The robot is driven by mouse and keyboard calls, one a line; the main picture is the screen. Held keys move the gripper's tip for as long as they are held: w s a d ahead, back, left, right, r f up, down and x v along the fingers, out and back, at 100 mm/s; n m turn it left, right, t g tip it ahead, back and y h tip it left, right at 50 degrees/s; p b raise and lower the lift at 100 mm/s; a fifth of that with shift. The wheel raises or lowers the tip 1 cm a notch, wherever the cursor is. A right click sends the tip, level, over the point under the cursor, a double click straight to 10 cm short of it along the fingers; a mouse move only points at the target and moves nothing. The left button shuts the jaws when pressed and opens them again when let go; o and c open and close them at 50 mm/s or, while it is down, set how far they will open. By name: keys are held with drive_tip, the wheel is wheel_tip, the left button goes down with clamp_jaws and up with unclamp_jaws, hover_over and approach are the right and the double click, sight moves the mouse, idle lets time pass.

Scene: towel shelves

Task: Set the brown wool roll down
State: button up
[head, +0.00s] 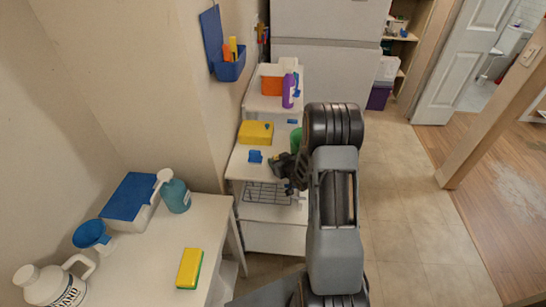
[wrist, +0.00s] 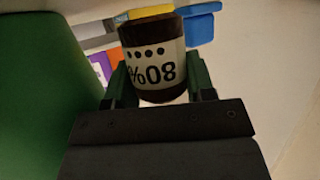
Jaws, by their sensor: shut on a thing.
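The brown wool roll (wrist: 160,68) is a dark brown cylinder with a cream band marked "80%" and dots, seen in the wrist view. My gripper (wrist: 160,88) is shut on it, with one dark green finger on each side. In the head view my gripper (head: 283,168) is by the front right part of the white shelf unit's middle board (head: 245,170). The roll cannot be made out clearly there against my dark gripper, and I cannot tell whether it touches the board.
A green object (head: 296,138) stands close behind my gripper; a large green surface (wrist: 40,90) fills the wrist view's left. A yellow box (head: 256,132) and a small blue item (head: 255,156) are on the board. A wire rack (head: 266,193) is below. Floor at right is clear.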

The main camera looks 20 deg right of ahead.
sight(273, 158)
drive_tip(key=w, duration=0.3)
drive_tip(key=shift+w+a+p, duration=0.25)
drive_tip(key=shift+p, duration=0.1)
drive_tip(key=shift+w+f, duration=0.2)
drive_tip(key=shift+w, duration=0.1)
drive_tip(key=shift+f, duration=0.55)
drive_tip(key=shift+f, duration=0.1)
drive_tip(key=shift+f, duration=0.15)
drive_tip(key=o, duration=0.9)
